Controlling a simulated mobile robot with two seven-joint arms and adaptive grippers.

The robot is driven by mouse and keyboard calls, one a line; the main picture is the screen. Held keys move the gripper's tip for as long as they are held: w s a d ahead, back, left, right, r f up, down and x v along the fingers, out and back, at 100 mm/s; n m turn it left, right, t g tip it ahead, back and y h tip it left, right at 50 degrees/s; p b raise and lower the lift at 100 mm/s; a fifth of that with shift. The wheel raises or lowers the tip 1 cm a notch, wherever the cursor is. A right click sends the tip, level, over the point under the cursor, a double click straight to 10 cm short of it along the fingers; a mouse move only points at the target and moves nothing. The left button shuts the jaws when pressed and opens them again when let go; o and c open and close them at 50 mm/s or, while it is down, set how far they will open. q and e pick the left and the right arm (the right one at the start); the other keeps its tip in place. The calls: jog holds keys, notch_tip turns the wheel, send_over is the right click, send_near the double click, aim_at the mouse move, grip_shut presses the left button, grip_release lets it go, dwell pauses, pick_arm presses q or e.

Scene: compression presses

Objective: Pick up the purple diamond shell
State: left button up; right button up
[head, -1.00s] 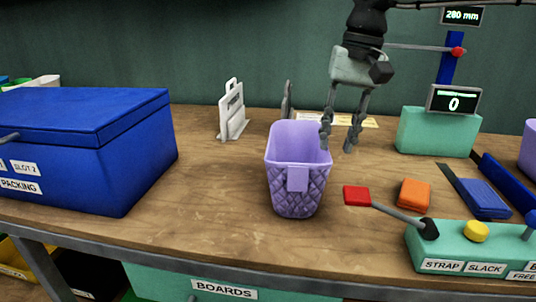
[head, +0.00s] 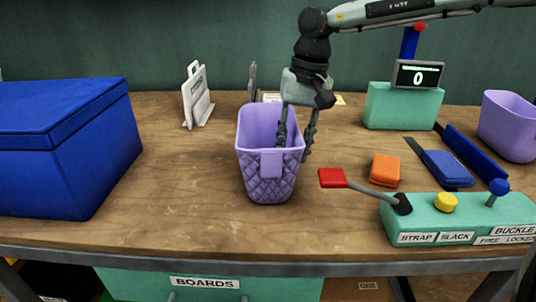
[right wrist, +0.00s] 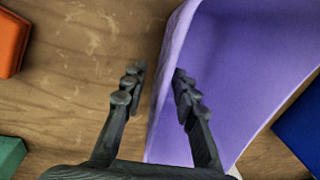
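The purple diamond shell (head: 268,186), an open-topped bin with a quilted diamond pattern and a plain tab on its front, stands upright on the wooden table near the middle of the head view. My right gripper (head: 297,150) is lowered at its right wall. In the right wrist view the shell (right wrist: 240,60) fills the right side. The fingers of my right gripper (right wrist: 157,85) are apart, one inside the shell and one outside, with the wall between them. A gap shows between the outer finger and the wall. My left gripper is not in view.
A blue box (head: 60,150) stands at the left. The teal control panel (head: 465,218), its red-ended lever (head: 333,178), an orange block (head: 385,169) and a blue block (head: 447,168) lie to the right. Another purple bin (head: 508,125) stands at the far right. Bare table surrounds the shell's front.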

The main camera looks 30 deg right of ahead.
grip_shut()
jog(key=shift+r, duration=0.1)
dwell(0.3)
